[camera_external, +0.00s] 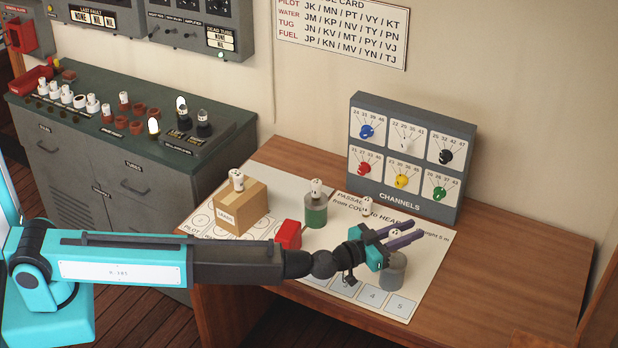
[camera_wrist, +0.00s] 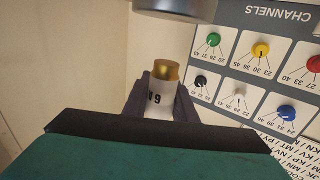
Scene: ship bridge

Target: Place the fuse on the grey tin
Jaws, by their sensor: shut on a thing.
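My gripper (camera_external: 408,238) has dark purple fingers shut on a white fuse (camera_external: 396,233). In the wrist view the fuse (camera_wrist: 157,95) shows a gold end cap and the marking "6 A", between the fingers. The grey tin (camera_external: 391,275) stands on the chart at the table's front, just below the fingers in the outside view. The fuse appears above its top; whether they touch is hard to tell. In the wrist view a grey round edge, likely the tin (camera_wrist: 178,8), shows at the top, apart from the fuse.
Other white fuses stand on a cardboard box (camera_external: 240,212) and a green tin (camera_external: 316,214); another fuse (camera_external: 367,206) is behind my gripper. A red block (camera_external: 289,234) lies near my arm. The channels panel (camera_external: 404,197) stands behind. The table's right side (camera_external: 510,260) is clear.

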